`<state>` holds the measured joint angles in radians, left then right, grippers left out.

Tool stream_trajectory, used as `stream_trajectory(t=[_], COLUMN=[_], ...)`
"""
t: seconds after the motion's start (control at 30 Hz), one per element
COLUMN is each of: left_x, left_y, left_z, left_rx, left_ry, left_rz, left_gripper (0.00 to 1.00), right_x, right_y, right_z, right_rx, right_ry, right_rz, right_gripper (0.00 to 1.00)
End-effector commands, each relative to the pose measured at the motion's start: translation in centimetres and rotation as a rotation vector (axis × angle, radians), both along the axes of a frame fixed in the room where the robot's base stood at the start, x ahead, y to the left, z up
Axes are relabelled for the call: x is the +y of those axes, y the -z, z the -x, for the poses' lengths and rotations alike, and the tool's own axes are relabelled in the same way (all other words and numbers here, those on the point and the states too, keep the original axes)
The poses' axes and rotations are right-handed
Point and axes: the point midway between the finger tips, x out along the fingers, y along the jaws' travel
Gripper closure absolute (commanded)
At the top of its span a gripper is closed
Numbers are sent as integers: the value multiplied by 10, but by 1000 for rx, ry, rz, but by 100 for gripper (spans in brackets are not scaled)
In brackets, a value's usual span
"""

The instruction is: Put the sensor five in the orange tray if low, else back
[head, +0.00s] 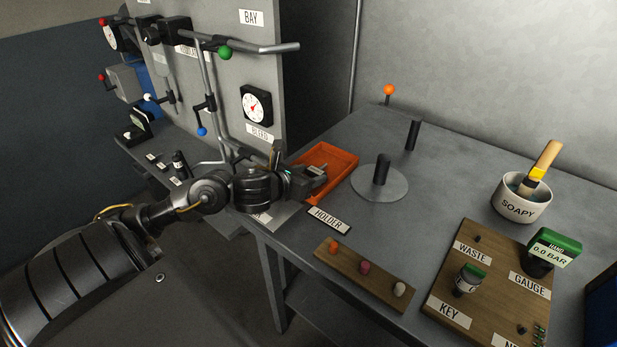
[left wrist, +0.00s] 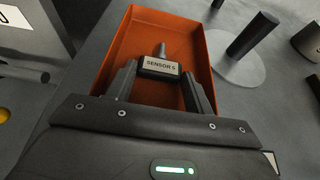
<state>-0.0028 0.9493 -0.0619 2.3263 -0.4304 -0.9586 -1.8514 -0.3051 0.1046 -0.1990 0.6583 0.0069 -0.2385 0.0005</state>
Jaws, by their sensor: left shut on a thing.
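Sensor five (left wrist: 160,66), a small dark block labelled "SENSOR 5" with a metal stem, is held between the fingertips of my left gripper (left wrist: 158,82). In the head view the left gripper (head: 303,173) reaches in from the left, and the sensor (head: 316,171) shows at its tip. The orange tray (head: 344,157) lies on the bench under and around the sensor; the sensor appears over its inside. I cannot tell whether the sensor touches the tray floor. A green gauge (head: 553,242) at the right reads "0.0 BAR". My right gripper is out of view.
A HOLDER label (head: 328,220) and a wooden strip with coloured caps (head: 366,267) lie in front of the tray. A round plate (head: 379,192) with a dark post stands to its right. A SOAPY bowl (head: 522,207) and wooden board (head: 484,300) are further right. A gauge panel (head: 245,75) rises behind.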

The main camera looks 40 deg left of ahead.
Motion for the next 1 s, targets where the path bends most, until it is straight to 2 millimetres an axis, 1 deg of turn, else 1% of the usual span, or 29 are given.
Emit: stream_trajectory(t=[0.17,0.33,0.37,0.5,0.77,0.87,1.0], left_x=[0,0,0,0,0,0,1], left_y=[-1,3,2,1,1,-3,-7], left_z=[0,0,0,0,0,0,16], left_rx=[-1,-1,-1,0,0,0,2], left_ry=[0,0,0,0,0,0,0], left_rz=[0,0,0,0,0,0,-4], left_gripper=[74,74,44,26,26,26,26], right_x=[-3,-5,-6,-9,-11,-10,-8], right_y=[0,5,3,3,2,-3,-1], right_z=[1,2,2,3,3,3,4], right_rx=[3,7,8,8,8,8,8], right_ry=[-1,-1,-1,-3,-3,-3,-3], right_rz=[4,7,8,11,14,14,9], right_gripper=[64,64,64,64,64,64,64])
